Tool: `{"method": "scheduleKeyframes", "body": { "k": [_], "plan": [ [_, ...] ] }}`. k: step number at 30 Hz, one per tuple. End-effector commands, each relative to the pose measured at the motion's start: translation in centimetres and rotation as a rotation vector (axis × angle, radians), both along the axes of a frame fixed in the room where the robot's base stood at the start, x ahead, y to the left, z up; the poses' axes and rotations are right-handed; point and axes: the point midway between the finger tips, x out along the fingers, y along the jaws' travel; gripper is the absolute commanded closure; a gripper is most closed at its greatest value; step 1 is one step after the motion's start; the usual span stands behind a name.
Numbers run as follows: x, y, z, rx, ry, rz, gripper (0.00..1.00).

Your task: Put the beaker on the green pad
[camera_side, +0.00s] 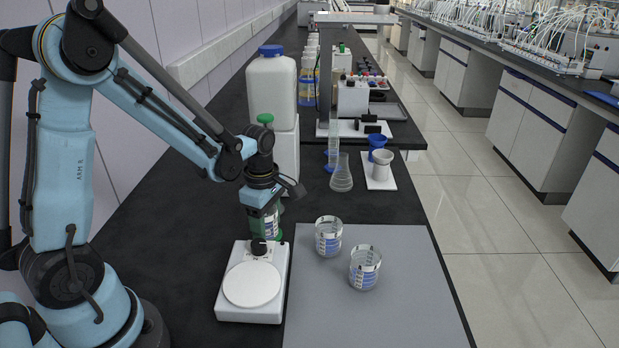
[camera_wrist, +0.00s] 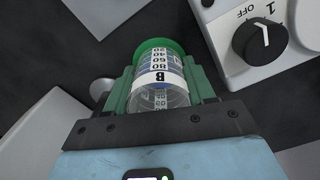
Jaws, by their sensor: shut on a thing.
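My gripper (camera_side: 263,224) has green fingers and is shut on a clear beaker (camera_side: 271,229), behind the white stirrer. In the wrist view the gripper (camera_wrist: 163,84) grips the beaker (camera_wrist: 158,77) from both sides; it bears a letter B and a printed scale. A round green surface, seemingly the green pad (camera_wrist: 157,45), shows just past the beaker's far end in the wrist view. The beaker covers part of it, and I cannot tell whether they touch. In the side view the pad is mostly hidden behind the gripper and stirrer.
A white stirrer (camera_side: 252,285) with a black knob stands just in front of the gripper. Two more beakers (camera_side: 328,237) (camera_side: 365,268) stand on a grey mat (camera_side: 400,310) to the right. A white jug (camera_side: 272,88), a flask (camera_side: 341,175) and a mortar (camera_side: 382,165) stand behind.

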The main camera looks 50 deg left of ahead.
Motion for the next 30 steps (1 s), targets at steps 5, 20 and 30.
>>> {"method": "scheduleKeyframes", "body": {
  "k": [5,20,30],
  "plan": [
    [0.0,0.0,0.0,0.000,0.000,0.000,0.22],
    [0.0,0.0,1.2,0.000,0.000,0.000,0.20],
    [-0.1,0.0,6.3,0.000,0.000,0.000,0.20]
  ]
}}
